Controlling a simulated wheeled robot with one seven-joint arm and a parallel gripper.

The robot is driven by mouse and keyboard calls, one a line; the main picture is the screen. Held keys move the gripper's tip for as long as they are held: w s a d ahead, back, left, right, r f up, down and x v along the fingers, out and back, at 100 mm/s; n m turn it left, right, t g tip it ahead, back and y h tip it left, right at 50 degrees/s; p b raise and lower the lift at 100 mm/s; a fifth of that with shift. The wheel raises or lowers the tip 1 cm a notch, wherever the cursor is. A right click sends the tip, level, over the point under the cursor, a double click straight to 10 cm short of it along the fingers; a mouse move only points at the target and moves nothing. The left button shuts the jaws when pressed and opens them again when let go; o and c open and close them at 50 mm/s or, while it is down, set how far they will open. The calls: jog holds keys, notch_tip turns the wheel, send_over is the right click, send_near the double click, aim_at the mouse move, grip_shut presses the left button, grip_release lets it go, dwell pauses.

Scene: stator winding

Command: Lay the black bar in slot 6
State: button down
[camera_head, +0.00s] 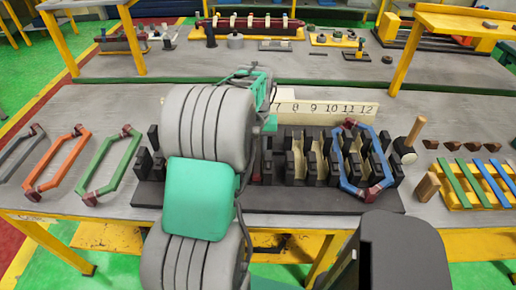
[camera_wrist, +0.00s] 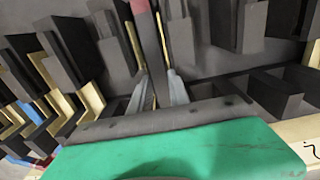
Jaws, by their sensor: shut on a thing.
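My gripper (camera_wrist: 158,92) points down among the dark teeth of the slotted block. Its two pale fingers are shut on the black bar (camera_wrist: 152,50), a dark strip running up between them in the wrist view, with a reddish patch at the top edge. The slotted block (camera_head: 330,201) stands on the bench in the head view. Its number strip (camera_head: 335,108) shows 7 to 12; the lower numbers, slot 6 included, are hidden behind my arm. My gripper and the bar are also hidden there. I cannot tell which slot the bar is over, or whether it touches the bottom.
A blue coil (camera_head: 344,171) sits in the block's right part. Green (camera_head: 108,164), orange (camera_head: 57,161) and grey (camera_head: 16,154) coils lie left. A mallet (camera_head: 408,145), a wooden block (camera_head: 427,187) and a yellow rack (camera_head: 456,201) with coloured strips are right. Tall teeth stand close around my fingers.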

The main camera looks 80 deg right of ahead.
aim_at(258, 152)
jog(key=shift+f, duration=0.1)
dwell(0.3)
jog(key=c, duration=1.1)
grip_release()
jog(key=shift+c, duration=0.2)
jog(key=shift+r+p, duration=0.55)
jog(key=shift+r, duration=0.3)
notch_tip(258, 152, up, 7)
jog(key=p, duration=0.5)
jog(key=shift+r, duration=0.2)
